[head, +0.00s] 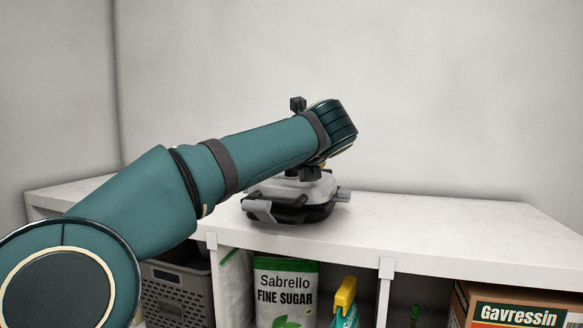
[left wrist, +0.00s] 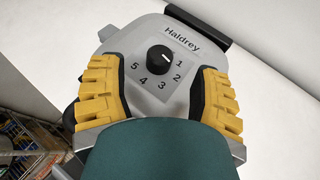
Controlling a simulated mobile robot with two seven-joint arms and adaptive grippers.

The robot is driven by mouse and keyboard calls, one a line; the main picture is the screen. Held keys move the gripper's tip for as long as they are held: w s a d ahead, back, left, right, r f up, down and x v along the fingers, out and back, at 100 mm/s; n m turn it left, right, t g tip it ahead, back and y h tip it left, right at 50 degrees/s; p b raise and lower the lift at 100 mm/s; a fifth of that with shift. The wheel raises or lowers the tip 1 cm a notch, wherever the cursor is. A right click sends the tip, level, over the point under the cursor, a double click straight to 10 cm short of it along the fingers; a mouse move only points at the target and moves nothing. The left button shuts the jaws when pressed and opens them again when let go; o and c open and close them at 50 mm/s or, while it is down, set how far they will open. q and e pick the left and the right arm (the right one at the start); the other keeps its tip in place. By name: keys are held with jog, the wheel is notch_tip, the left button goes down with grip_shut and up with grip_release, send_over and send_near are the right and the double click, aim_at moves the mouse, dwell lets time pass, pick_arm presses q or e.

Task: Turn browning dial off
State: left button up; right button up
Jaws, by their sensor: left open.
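A grey appliance marked "Haldrey" (head: 318,187) sits on the white shelf top, partly hidden by my left arm in the head view. In the left wrist view its grey lid (left wrist: 128,35) fills the middle. The black round dial (left wrist: 160,57) has numbers 1 to 5 around its right and lower side. Its white pointer mark points to the right, near the 1. My left gripper (left wrist: 160,75) is open, with yellow ridged fingers on either side of the dial and apart from it. In the head view the fingers are mostly hidden behind my wrist. My right gripper is out of view.
The white shelf top (head: 450,220) is clear to the right of the appliance. Below are a grey basket (head: 175,290), a sugar bag (head: 286,290), a yellow-topped spray bottle (head: 345,295) and a Gavressin box (head: 515,308). A wall stands behind.

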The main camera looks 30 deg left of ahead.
pick_arm(q)
jog(key=x, duration=0.5)
grip_shut()
